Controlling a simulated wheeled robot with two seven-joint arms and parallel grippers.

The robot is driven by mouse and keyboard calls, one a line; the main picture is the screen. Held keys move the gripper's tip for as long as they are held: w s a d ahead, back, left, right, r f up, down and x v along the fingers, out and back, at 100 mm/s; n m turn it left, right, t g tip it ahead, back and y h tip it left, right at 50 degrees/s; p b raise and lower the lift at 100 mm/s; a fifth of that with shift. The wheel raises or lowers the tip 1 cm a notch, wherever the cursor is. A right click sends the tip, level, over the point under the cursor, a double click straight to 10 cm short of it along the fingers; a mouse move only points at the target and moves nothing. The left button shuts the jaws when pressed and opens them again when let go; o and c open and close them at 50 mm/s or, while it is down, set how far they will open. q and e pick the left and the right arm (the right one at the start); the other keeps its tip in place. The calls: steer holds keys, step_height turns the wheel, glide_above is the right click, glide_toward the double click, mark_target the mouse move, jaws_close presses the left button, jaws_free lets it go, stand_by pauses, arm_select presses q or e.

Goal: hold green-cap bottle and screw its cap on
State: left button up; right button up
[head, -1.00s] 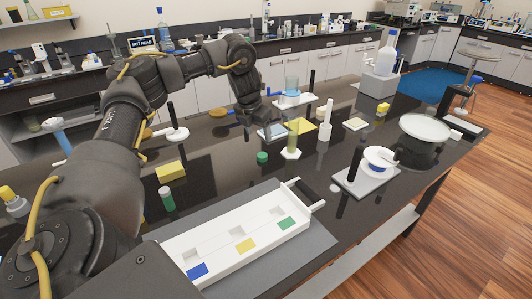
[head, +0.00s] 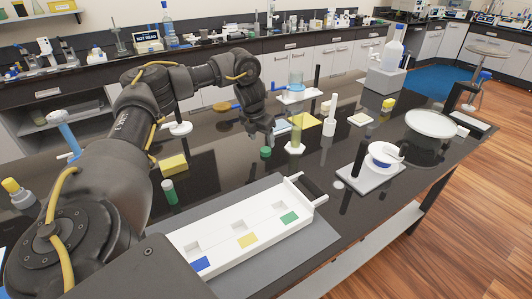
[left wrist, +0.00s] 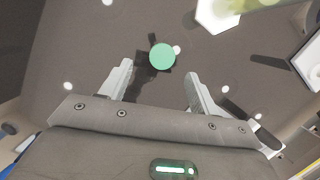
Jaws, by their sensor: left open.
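A small round green cap (head: 265,152) is on the black table, below my left gripper (head: 262,136). In the left wrist view a green round top (left wrist: 162,56) shows from above, just beyond and between the fingertips. My left gripper (left wrist: 160,72) is open and empty, pointing down above it, apart from it. A small bottle (head: 169,191) with a pale top and green body stands upright on the table at the left, behind the white tray. My right gripper is not in view.
A yellow block (head: 174,165) lies to the left. A white tray (head: 186,236) with coloured labels lies in front. A balance (head: 366,181) stands right.

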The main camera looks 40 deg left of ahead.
mark_target(265, 150)
arm_select(q)
steer(key=shift+w+f, duration=0.1)
steer(key=shift+f, duration=0.2)
steer(key=p+x, duration=0.1)
steer(key=x, duration=0.2)
steer(key=shift+w+d+f, duration=0.1)
steer(key=shift+f, duration=0.2)
steer(key=shift+w+f, duration=0.15)
steer(key=shift+f, duration=0.4)
steer(key=shift+c, duration=0.2)
steer(key=c, duration=1)
steer(key=shift+r, duration=0.1)
